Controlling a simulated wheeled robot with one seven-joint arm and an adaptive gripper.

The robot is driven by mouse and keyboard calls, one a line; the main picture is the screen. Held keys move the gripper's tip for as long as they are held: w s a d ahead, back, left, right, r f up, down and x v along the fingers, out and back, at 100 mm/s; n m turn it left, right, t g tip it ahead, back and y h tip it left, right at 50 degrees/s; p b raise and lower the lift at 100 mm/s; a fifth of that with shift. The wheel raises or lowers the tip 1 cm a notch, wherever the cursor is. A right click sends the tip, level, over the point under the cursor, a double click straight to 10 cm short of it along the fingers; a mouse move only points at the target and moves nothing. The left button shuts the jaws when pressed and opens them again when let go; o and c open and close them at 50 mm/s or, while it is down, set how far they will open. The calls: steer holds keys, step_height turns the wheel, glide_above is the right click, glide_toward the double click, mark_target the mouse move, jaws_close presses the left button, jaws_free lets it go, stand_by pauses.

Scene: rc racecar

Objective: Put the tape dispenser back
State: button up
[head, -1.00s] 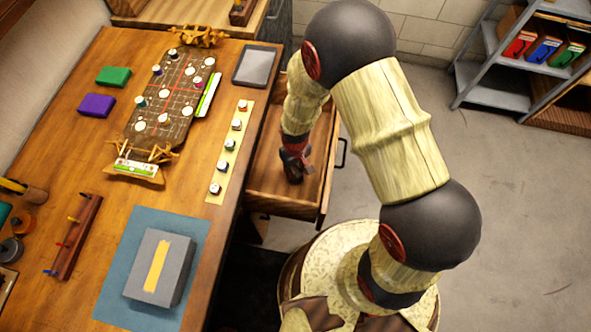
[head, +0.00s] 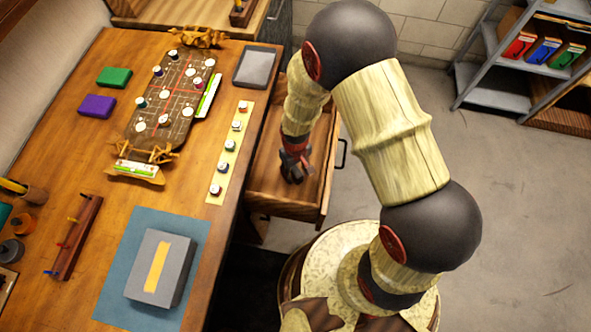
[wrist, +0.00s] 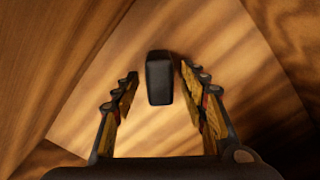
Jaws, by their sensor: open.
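My gripper (head: 293,168) reaches down into the open wooden drawer (head: 282,207) at the right side of the desk. In the wrist view my gripper (wrist: 161,104) is open, its two fingers spread apart. A small black block-like object (wrist: 159,78) lies on the drawer's wooden floor, centred between the fingers with a gap on each side. It could be the tape dispenser, but its shape is too plain from above to be sure. In the head view my gripper and arm hide it.
The drawer walls rise around my gripper. The desk (head: 225,235) beside it holds a car chassis (head: 172,103), a grey box (head: 160,268) on a blue mat (head: 112,302), a strip of small round parts (head: 219,185) and a dark tray (head: 255,66). A shelf (head: 490,92) stands back right.

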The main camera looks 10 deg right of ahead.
step_height(320, 180, up, 12)
steer(key=p, duration=0.4)
step_height(320, 180, up, 10)
steer(key=m+t, duration=0.1)
glide_above(296, 170)
steer(key=w+d, duration=0.2)
steer(key=s+d+r+m+t, duration=0.1)
steer(key=s+d+r+t, duration=0.15)
steer(key=r, duration=0.75)
steer(key=s+d+r+m+t, duration=0.1)
steer(key=s+d+r, duration=0.2)
steer(key=s+r, duration=0.3)
steer(key=s+d+r+m+t, duration=0.1)
steer(key=s+d+r, duration=0.3)
steer(key=r, duration=0.6)
steer(key=shift+s+d+m, duration=0.15)
steer(key=shift+s+m, duration=0.35)
steer(key=shift+s, duration=0.55)
